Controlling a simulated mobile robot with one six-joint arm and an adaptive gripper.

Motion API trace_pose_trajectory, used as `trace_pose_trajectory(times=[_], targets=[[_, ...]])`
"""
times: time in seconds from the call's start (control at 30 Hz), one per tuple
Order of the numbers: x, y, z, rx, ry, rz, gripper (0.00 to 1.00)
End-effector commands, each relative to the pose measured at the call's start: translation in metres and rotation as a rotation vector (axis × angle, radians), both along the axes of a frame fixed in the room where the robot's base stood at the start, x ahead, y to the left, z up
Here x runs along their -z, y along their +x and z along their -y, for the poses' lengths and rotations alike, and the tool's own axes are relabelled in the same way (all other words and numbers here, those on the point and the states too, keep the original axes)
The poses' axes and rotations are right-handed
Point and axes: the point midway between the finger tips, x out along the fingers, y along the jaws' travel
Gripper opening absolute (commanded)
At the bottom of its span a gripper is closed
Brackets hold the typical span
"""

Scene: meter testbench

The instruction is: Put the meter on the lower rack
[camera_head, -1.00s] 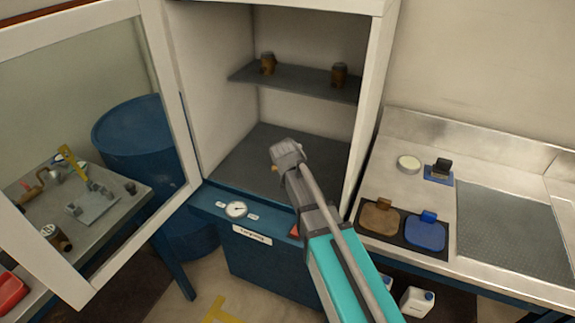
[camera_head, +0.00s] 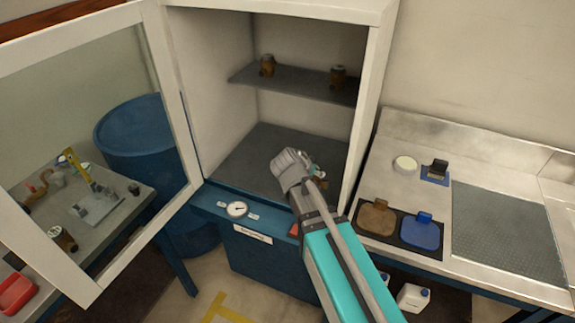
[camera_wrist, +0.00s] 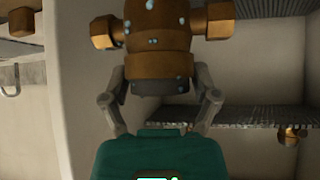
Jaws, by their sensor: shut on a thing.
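My gripper (camera_wrist: 159,82) is shut on a brass-brown meter (camera_wrist: 160,38) with side fittings and pale blue droplets. In the wrist view the meter fills the upper middle, with a finger on each side of its lower body. In the head view my gripper (camera_head: 291,163) is at the open cabinet, in front of its lower rack (camera_head: 245,162). Only a small part of the meter (camera_head: 318,172) shows there, right of the gripper; the rest is hidden. I cannot tell whether it touches the lower rack, a dark grey surface with no other meter visible on it.
The upper rack (camera_head: 300,84) holds two brown meters (camera_head: 267,65) (camera_head: 338,76). The white cabinet door (camera_head: 173,80) stands open at left. The cabinet's right wall (camera_head: 366,110) is close to my arm. A steel counter (camera_head: 395,181) with trays stands at right.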

Motion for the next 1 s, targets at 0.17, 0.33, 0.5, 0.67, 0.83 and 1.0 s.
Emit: trace_pose_trajectory(times=[0.17, 0.33, 0.5, 0.67, 0.83, 1.0], targets=[[0.001, 0.001, -0.001, -0.003, -0.001, 0.001, 0.17], [0.006, 0.011, -0.008, -0.004, -0.001, 0.001, 0.17], [0.018, 0.030, -0.023, -0.004, -0.001, 0.001, 0.17], [0.030, 0.051, -0.040, -0.004, -0.002, 0.000, 0.17], [0.043, 0.073, -0.058, -0.005, -0.001, 0.000, 0.17], [0.059, 0.082, -0.066, -0.004, -0.001, 0.001, 0.17]])
